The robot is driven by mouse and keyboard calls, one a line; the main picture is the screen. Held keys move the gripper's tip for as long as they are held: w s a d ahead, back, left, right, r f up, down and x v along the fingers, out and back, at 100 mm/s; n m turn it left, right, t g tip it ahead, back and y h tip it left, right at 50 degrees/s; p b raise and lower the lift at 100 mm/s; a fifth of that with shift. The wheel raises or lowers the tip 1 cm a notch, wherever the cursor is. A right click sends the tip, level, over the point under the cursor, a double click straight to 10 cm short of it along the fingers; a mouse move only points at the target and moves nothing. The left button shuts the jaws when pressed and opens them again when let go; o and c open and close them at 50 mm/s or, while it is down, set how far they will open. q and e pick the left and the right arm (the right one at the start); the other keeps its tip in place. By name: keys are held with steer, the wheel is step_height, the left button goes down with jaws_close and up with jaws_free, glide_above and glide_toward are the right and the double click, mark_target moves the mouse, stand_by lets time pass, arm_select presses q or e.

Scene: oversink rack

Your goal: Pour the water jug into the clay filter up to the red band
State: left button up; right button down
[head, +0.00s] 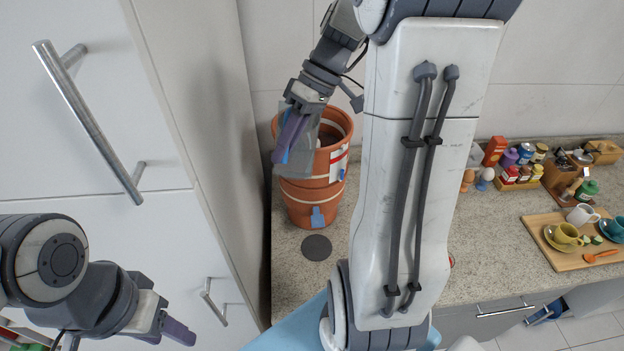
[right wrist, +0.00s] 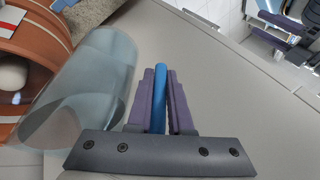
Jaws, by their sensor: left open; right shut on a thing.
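The clay filter (head: 310,198) stands on the counter against the tall cabinet, its top open. A white strip with red marks (head: 339,164) runs down its side, and a blue tap (head: 317,217) is on its front. My right gripper (head: 287,139) is shut on the blue handle of the clear jug (right wrist: 88,85), beside the filter's rim. In the right wrist view the jug is tilted, with its mouth near the filter's opening (right wrist: 14,75), where a pale rounded thing shows inside. I cannot tell the water level. My left gripper (head: 175,328) is open and empty, low at left.
The tall white cabinet (head: 190,110) with bar handles stands close left of the filter. A dark round disc (head: 316,247) lies on the counter before it. At right are spice jars (head: 512,172) and a wooden tray (head: 540,222) with cups. My arm hides the middle counter.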

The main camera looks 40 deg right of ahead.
stand_by(0.4)
steer(key=shift+p, duration=0.3)
stand_by(0.7)
steer(key=shift+g+y+p, duration=0.3)
steer(key=shift+y+p, duration=0.05)
steer(key=shift+y, duration=0.05)
steer(key=shift+r, duration=0.1)
stand_by(0.6)
steer(key=shift+d+p, duration=0.1)
steer(key=shift+p, duration=0.3)
steer(key=shift+y, duration=0.3)
stand_by(0.3)
steer(key=shift+w+r+g+p, duration=0.1)
steer(key=shift+g+p, duration=0.2)
steer(key=shift+p, duration=0.1)
